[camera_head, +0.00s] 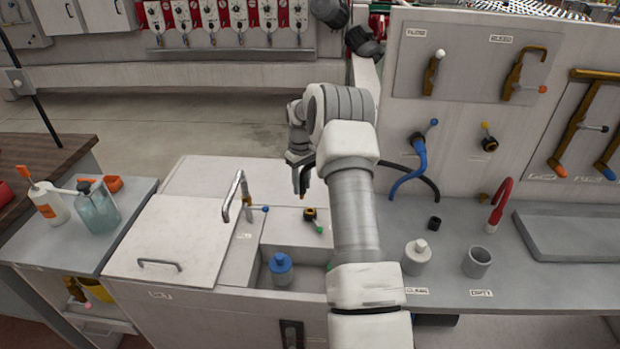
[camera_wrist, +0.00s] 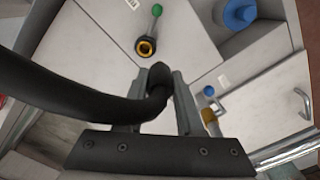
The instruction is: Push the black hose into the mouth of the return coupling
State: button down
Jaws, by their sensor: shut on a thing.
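My gripper (camera_head: 301,186) is above the white tank, to the left of my forearm. In the wrist view its fingers (camera_wrist: 160,85) are shut on the black hose (camera_wrist: 60,85), near the hose's end. The hose bends sharply at the fingers. In the head view the hose (camera_head: 418,180) runs behind my arm to the right. A dark coupling with a yellow ring (camera_wrist: 146,46) and a green-tipped lever shows just beyond the fingertips. It is also in the head view (camera_head: 310,214), on the tank top, below and right of the gripper. The hose end is apart from its open mouth.
A tap (camera_head: 234,195) with a blue-tipped lever stands left of the coupling. A blue-capped bottle (camera_head: 281,268) sits in the recess in front. A blue hose (camera_head: 408,178) hangs from the wall panel. A white bottle (camera_head: 416,256) and grey cup (camera_head: 477,262) stand on the right counter.

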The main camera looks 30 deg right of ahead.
jog(key=d, duration=0.3)
jog(key=shift+w, duration=0.15)
jog(key=shift+f+n, duration=0.15)
jog(key=shift+n, duration=0.15)
jog(key=shift+f+b, duration=1.9)
jog(key=shift+f, duration=1)
jog(key=shift+f+b, duration=1.5)
jog(key=shift+f, duration=0.25)
jog(key=shift+c, duration=2.3)
grip_release()
notch_tip(320, 180, up, 17)
jog(key=shift+r, duration=0.2)
